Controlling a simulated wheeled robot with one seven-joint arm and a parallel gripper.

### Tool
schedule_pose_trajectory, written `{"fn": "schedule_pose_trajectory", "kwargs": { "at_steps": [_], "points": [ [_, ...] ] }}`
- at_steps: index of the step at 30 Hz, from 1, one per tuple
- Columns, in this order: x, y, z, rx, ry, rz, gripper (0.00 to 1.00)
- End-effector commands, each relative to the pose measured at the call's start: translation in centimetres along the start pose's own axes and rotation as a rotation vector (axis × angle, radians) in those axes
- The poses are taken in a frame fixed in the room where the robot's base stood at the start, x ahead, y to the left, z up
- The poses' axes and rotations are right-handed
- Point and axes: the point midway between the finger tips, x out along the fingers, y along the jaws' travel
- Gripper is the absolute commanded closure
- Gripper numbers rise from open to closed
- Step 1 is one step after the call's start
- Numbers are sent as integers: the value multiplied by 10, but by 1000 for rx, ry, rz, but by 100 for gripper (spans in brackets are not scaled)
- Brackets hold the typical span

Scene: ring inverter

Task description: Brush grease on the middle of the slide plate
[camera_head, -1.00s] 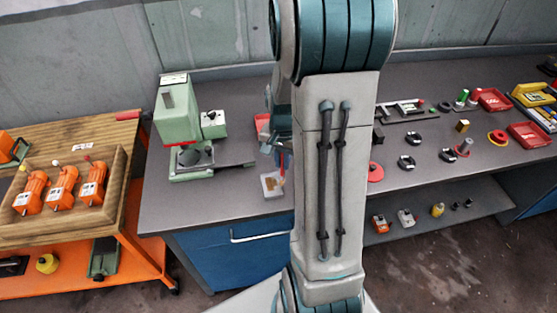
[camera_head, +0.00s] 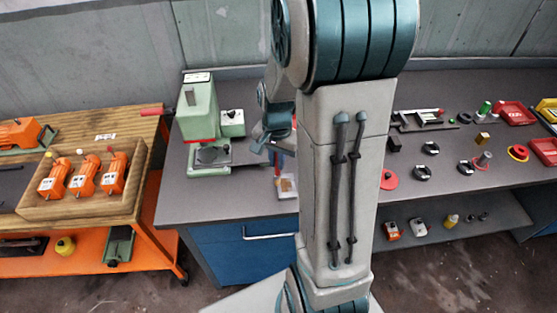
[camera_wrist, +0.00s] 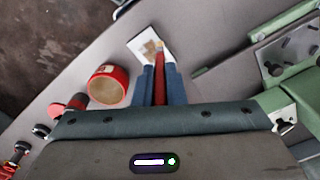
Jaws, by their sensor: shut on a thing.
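My gripper (camera_wrist: 160,78) is shut on a red-handled brush (camera_wrist: 159,62), held between its blue fingers. In the head view the brush (camera_head: 279,164) shows as a small red strip beside my arm. The brush points at a small white plate with a tan patch (camera_wrist: 142,36), which lies on the bench near its front edge. That plate also shows in the head view (camera_head: 287,188). The brush tip overlaps the plate in the wrist view; I cannot tell whether it touches. Whether this is the slide plate is unclear.
A red round tub with tan contents (camera_wrist: 108,86) stands beside the plate. A green machine (camera_head: 201,112) stands to the left on the grey bench. Several small parts lie to the right. An orange cart (camera_head: 120,215) stands at far left.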

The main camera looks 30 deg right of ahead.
Motion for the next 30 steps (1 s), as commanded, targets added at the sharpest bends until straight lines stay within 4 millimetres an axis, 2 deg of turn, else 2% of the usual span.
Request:
{"fn": "schedule_pose_trajectory", "kwargs": {
  "at_steps": [1, 13, 30],
  "points": [
    [-9, -1, 0, -1, 1, -1, 100],
    [-42, 0, -1, 2, 1, -1, 100],
    [-46, 0, -1, 2, 0, 0, 100]
  ]
}}
